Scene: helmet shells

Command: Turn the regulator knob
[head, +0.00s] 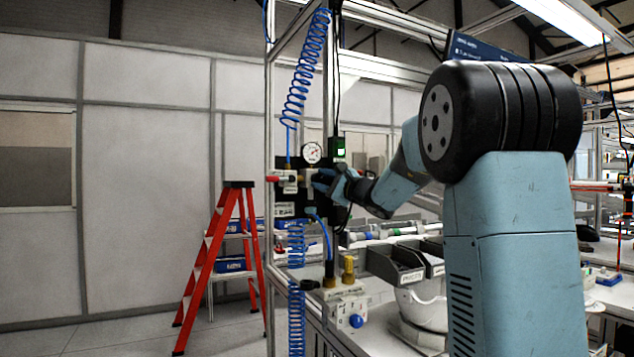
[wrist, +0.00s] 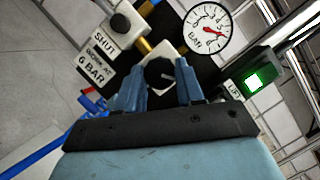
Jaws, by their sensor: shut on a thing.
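The regulator knob (wrist: 160,74) is a dark round knob with a pale pointer line, on a light block. In the wrist view my gripper (wrist: 160,78) has one finger on each side of it, shut on the knob. In the head view my gripper (head: 325,181) reaches the regulator from the right and hides the knob. A round white pressure gauge (wrist: 208,29) with a red needle sits just above the regulator; it also shows in the head view (head: 312,152). The needle points to the right part of the dial.
A label reading "SHUT" and "WORK AT 6 BAR" (wrist: 97,61) is left of the knob. A green-lit box (wrist: 254,81) is at the right. Coiled blue hoses (head: 306,75) hang by the frame. A red stepladder (head: 207,265) stands left; grey bins (head: 396,265) sit on the bench.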

